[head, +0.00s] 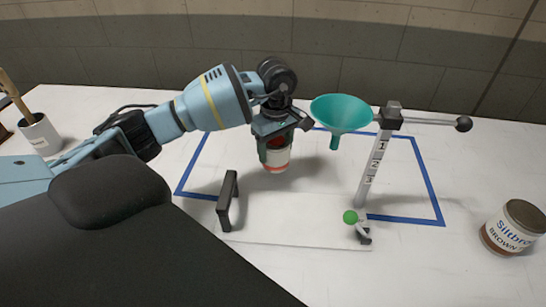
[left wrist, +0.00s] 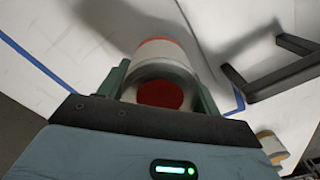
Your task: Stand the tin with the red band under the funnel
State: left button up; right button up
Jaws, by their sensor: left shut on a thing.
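The tin with the red band (head: 276,163) is white with an orange-red band low on its side. My left gripper (head: 277,148) is shut on it and holds it upright, apparently above the table. In the left wrist view the tin (left wrist: 163,62) sits between the two green fingers (left wrist: 160,85), and its open top shows red inside. The teal funnel (head: 341,112) is to the right of the tin, held on a post (head: 374,168) marked with numbers. The space under the funnel spout is empty. My right gripper is out of view.
Blue tape (head: 428,185) outlines the area.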

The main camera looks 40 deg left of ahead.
aim_at(276, 160)
pick_arm(q)
jog(key=shift+f, duration=2.15)
jog(key=shift+f, duration=0.15)
jog(key=o, duration=1.1)
jog(key=shift+o, duration=0.3)
notch_tip(276, 160, up, 12)
jog(key=shift+r, duration=0.15)
